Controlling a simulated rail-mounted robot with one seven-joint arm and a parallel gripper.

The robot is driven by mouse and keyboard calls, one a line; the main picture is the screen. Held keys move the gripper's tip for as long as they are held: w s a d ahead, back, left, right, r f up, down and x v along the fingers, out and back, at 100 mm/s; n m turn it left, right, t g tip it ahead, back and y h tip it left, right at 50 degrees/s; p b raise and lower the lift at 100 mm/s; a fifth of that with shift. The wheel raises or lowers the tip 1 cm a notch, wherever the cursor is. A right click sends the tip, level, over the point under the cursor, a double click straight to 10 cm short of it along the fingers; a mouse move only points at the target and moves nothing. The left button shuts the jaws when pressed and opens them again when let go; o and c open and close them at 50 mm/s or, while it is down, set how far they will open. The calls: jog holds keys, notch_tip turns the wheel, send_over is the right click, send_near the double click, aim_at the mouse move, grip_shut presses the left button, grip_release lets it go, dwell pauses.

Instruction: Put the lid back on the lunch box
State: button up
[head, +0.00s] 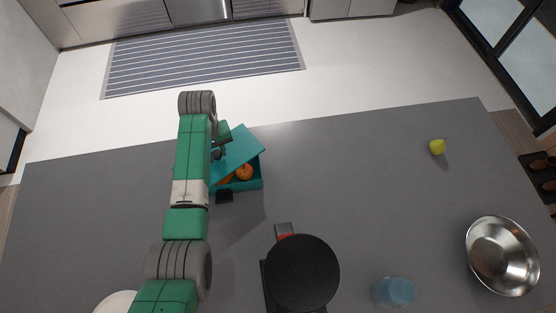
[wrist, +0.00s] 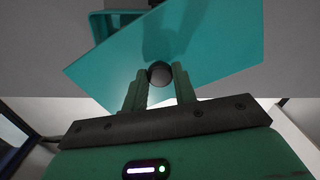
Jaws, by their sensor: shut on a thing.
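The teal lid (head: 238,147) is held tilted above the teal lunch box (head: 250,185), turned askew to it. Its near side is raised, so the box's front part shows open, with orange round fruit (head: 244,172) inside. In the wrist view, my gripper (wrist: 160,76) is shut on the dark round knob of the lid (wrist: 215,45). A corner of the box (wrist: 97,25) shows at upper left there. In the head view my arm hides the box's left side and much of my gripper (head: 219,150).
A dark round-topped thing (head: 303,272) stands nearer on the grey counter (head: 350,180). A blue cup (head: 393,291), a metal bowl (head: 502,256) and a green fruit (head: 437,147) are to the right. The counter right of the box is clear.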

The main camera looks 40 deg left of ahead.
aim_at(218, 161)
jog(key=shift+s+a, duration=0.2)
jog(key=shift+a+f+b, duration=0.15)
jog(key=shift+f+b, duration=0.1)
jog(key=shift+b, duration=0.1)
notch_tip(218, 161, down, 4)
jog(key=b, duration=0.4)
jog(key=shift+f, duration=0.2)
jog(key=shift+f+b, duration=0.5)
jog(key=shift+f, duration=0.2)
jog(key=shift+p, duration=0.45)
jog(key=shift+f, duration=0.15)
dwell(1.1)
